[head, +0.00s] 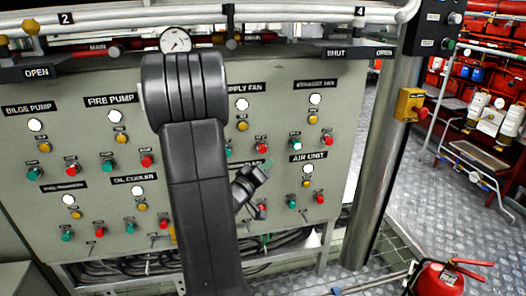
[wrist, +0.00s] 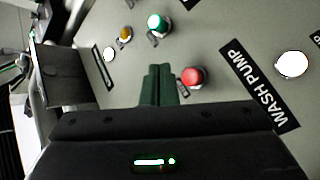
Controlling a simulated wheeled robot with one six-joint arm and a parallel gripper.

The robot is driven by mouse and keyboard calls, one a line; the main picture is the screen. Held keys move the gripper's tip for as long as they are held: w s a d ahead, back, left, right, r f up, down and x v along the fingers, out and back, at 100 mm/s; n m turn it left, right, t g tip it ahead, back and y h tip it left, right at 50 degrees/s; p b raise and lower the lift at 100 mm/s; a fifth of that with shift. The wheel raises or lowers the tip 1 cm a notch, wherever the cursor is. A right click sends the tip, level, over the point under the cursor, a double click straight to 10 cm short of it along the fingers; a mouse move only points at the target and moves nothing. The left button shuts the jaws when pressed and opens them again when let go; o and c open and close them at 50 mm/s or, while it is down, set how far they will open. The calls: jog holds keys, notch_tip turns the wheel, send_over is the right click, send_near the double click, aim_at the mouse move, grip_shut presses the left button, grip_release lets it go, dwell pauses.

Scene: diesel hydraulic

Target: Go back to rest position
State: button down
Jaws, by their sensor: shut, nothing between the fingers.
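My gripper (wrist: 157,72) is shut and empty. In the wrist view its fingers are together, in front of a grey panel face, beside a red button (wrist: 193,76) and below a green button (wrist: 158,24). I cannot tell whether the fingertips touch the panel. In the head view my arm rises in front of the control panel (head: 65,100) and hides part of its middle. The wrist end shows just right of the arm, near the lower middle of the panel; the fingertips are hard to make out there.
The panel carries several buttons and lamps, with a WASH PUMP label (wrist: 258,85) near my gripper. Pipes (head: 290,13) run along the top. A metal post (head: 382,150) and yellow emergency box (head: 410,104) stand right. A red extinguisher (head: 440,280) stands on the floor, lower right.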

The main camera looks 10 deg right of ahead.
jog(key=shift+w, duration=0.15)
jog(key=s+b, duration=0.1)
jog(key=s, duration=0.3)
jog(key=shift+d, duration=0.1)
dwell(0.6)
